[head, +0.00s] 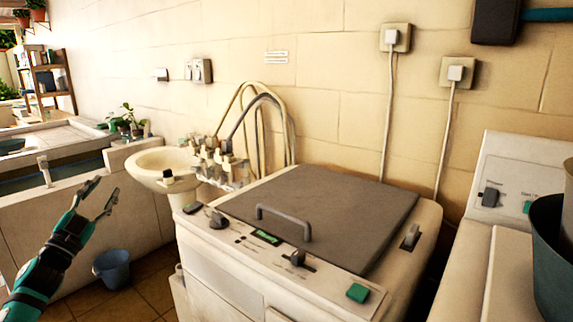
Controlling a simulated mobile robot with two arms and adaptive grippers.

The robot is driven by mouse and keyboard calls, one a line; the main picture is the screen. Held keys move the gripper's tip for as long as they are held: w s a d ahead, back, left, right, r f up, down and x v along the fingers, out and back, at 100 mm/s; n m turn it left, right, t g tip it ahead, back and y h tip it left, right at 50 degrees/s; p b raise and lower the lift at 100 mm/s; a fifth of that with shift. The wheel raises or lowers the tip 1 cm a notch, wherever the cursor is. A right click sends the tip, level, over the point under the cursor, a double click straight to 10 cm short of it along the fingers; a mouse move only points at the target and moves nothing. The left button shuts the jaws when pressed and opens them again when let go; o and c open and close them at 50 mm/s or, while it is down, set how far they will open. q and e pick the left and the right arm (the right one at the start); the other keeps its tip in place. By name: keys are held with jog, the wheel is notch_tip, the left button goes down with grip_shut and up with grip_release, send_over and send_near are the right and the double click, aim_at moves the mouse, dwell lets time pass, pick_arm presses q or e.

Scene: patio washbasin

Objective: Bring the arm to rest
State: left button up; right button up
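My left gripper (98,198) shows in the head view at the lower left, at the end of a black and teal arm. Its two fingers are spread apart and nothing is between them. It is in the air in front of the long basin (60,180), left of the white washing machine (225,262). It touches nothing that I can see. My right gripper is not in view.
The machine's grey lid (325,215) is closed, with a handle on it. A round washbasin (165,165) with taps and hoses stands behind. A blue bucket (112,268) is on the tiled floor. A second appliance (525,175) and a dark pot (553,265) are at the right.

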pick_arm(q)
jog(key=w+a+f+n+g+y, duration=0.2)
jog(key=a+f+n+g+y, duration=0.1)
jog(key=a+f+n+y, duration=0.45)
notch_tip(320, 180, down, 22)
jog(key=s+d+g, duration=0.2)
jog(key=s+g, duration=0.1)
jog(key=g, duration=0.1)
jog(key=s+d+f+g, duration=0.25)
jog(key=s+f, duration=0.25)
jog(key=f, duration=0.6)
jog(key=s+d+f+g, duration=0.25)
jog(key=s+f, duration=0.35)
jog(key=f, duration=0.6)
jog(key=s+d+f+n+g+h, duration=0.1)
jog(key=s+d+f+g, duration=0.35)
jog(key=s+f, duration=0.8)
jog(key=s+d+f+g+h, duration=0.1)
jog(key=s+d+f+g, duration=0.1)
jog(key=s+d+f, duration=1.05)
jog(key=s+d+g+p, duration=0.2)
jog(key=s+d+g, duration=0.1)
jog(key=s, duration=2.1)
jog(key=shift+s+n+h+p, duration=0.35)
jog(key=shift+s+p, duration=0.05)
